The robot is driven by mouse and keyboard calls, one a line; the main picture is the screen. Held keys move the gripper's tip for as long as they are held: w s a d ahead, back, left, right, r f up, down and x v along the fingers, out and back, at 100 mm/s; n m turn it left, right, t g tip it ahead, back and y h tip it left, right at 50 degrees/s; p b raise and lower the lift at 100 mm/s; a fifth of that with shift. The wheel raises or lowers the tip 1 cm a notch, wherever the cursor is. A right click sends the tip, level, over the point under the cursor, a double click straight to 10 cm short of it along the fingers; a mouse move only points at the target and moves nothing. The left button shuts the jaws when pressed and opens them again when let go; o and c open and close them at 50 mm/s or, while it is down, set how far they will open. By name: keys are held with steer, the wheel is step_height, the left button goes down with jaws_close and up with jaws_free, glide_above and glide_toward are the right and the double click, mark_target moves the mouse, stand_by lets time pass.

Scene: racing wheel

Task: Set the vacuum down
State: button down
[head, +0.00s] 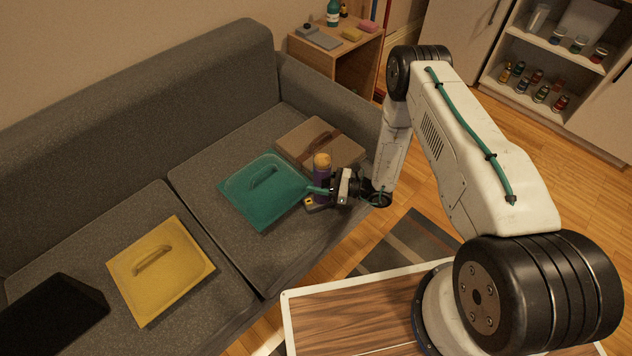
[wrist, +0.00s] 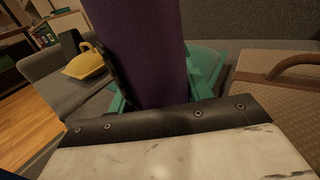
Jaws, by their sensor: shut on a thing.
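The vacuum (head: 322,172) is a purple upright cylinder with a tan-orange top, at the front right of the sofa seat. My gripper (head: 320,189) reaches it from the right and is shut on it, with teal fingers at its side. In the wrist view, the vacuum's purple body (wrist: 145,50) fills the middle, close to the camera, between the teal fingers. It looks roughly upright.
On the grey sofa (head: 150,90) lie a teal handled lid (head: 250,200) just left of the vacuum, a brown case (head: 300,140) behind it, a yellow handled lid (head: 160,275) and a black object (head: 55,315) farther left. A small wooden shelf (head: 345,65) stands beyond the armrest.

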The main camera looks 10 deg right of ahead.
steer(key=shift+w+a+f, duration=0.15)
steer(key=shift+a+f, duration=0.05)
steer(key=shift+f, duration=0.2)
steer(key=c, duration=0.6)
jaws_free()
